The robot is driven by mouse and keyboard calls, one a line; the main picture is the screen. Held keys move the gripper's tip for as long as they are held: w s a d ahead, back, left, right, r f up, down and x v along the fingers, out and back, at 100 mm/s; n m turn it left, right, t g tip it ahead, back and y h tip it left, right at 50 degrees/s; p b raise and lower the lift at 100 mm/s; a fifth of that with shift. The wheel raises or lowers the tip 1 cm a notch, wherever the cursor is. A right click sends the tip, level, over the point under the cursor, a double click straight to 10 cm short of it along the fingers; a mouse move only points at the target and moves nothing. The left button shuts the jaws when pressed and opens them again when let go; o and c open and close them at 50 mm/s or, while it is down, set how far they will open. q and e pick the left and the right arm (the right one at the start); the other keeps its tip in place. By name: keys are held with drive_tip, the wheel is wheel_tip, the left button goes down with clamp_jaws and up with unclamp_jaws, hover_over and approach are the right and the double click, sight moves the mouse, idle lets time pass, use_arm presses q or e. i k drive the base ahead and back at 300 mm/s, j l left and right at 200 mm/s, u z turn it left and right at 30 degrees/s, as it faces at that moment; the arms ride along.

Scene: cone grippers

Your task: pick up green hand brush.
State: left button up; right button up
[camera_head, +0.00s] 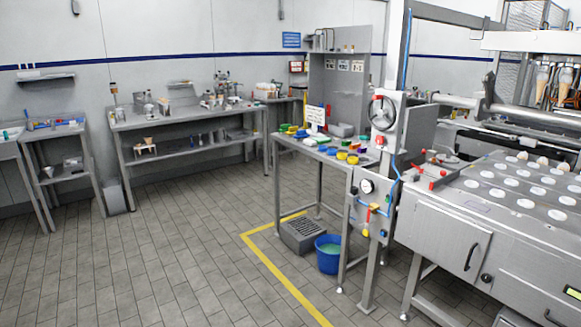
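I cannot single out the green hand brush with certainty at this distance. A small green item (301,134) lies among coloured things on the metal table (297,146) in the middle. It is too small to tell whether it is a brush. Another small greenish item (6,134) lies on the table at the far left edge, also unclear in shape. Neither of my grippers shows in the head view.
A blue bucket (328,262) with greenish contents and a grey crate (301,236) stand on the floor by the middle table. A large machine (490,225) fills the right. Long workbenches (185,118) line the back wall. The tiled floor (180,240) is clear.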

sight(284, 127)
drive_tip(key=i+j+u, duration=0.1)
drive_tip(key=i+u, duration=0.4)
drive_tip(key=i, duration=1.75)
drive_tip(key=i+j+z, duration=0.1)
drive_tip(key=i+z, duration=0.25)
drive_tip(key=i, duration=0.15)
drive_tip(key=i+j+z, duration=0.35)
drive_tip(key=i, duration=0.15)
drive_tip(key=i+j+z, duration=0.25)
drive_tip(key=i+z, duration=0.15)
drive_tip(key=i+j, duration=0.05)
drive_tip(key=i, duration=0.05)
